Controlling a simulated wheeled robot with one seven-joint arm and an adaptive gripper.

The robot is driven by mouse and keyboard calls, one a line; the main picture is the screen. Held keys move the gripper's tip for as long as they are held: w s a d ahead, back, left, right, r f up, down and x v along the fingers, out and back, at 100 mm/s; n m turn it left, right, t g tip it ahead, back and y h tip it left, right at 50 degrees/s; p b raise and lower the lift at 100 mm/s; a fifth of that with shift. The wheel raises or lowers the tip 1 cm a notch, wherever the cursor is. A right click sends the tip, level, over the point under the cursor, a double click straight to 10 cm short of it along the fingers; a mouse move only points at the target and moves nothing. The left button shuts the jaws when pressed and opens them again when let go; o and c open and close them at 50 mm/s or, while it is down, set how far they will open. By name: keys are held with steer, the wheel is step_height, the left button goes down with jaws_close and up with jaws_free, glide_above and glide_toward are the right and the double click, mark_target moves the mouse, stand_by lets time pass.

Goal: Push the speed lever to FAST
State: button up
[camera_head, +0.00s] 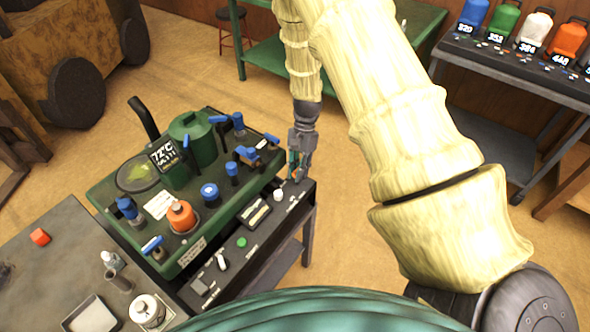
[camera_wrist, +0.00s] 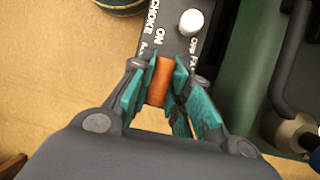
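The dark control panel strip (camera_head: 262,213) runs along the right front of the green mower deck. In the wrist view the panel (camera_wrist: 172,42) carries the words CHOKE and ON, plus smaller lettering beside a round white knob (camera_wrist: 190,21) that I cannot fully read. My gripper (camera_head: 297,174) is at the panel's far right end, pointing down. In the wrist view its teal finger pads (camera_wrist: 162,83) close on both sides of an orange handle-like piece (camera_wrist: 159,82). The pads hide the handle's base and slot. I cannot tell whether this is the speed lever.
The mower deck (camera_head: 110,199) carries a green tank (camera_head: 193,138), blue-capped parts and an orange cap (camera_head: 180,216). A rack with colored cans (camera_head: 533,30) stands at upper right. Floor right of the panel is clear.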

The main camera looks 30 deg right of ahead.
steer(key=o, duration=0.4)
steer(key=shift+s+d+f, duration=0.1)
steer(key=shift+s+d, duration=0.05)
steer(key=shift+s, duration=0.1)
steer(key=shift+w, duration=0.2)
steer(key=v, duration=1.2)
steer(key=shift+c, duration=0.3)
